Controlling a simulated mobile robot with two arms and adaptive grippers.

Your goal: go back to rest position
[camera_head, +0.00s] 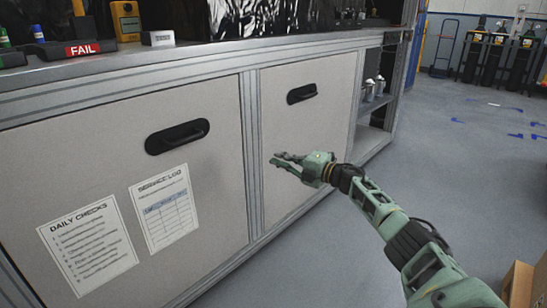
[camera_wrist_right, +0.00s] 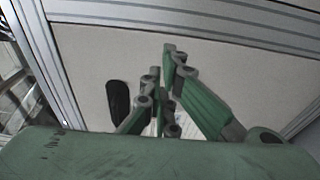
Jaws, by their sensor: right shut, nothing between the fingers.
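My right gripper (camera_head: 276,160) is in front of the workbench's right-hand cabinet door (camera_head: 300,130), below that door's black handle (camera_head: 301,93). Its arm comes in from the lower right. The gripper is shut and empty. In the right wrist view its green fingers (camera_wrist_right: 165,95) show against a pale cabinet panel (camera_wrist_right: 90,50) with a dark handle (camera_wrist_right: 118,103) to their left. I cannot tell the exact gap between fingertips and door. My left gripper is not in view.
The workbench top (camera_head: 200,50) carries a red FAIL sign (camera_head: 83,50) and a yellow device (camera_head: 125,20). Two sheets, Daily Checks (camera_head: 88,243) and Service Log (camera_head: 164,207), hang on the left door. A cardboard box (camera_head: 518,286) stands at lower right. Open floor (camera_head: 440,150) lies to the right.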

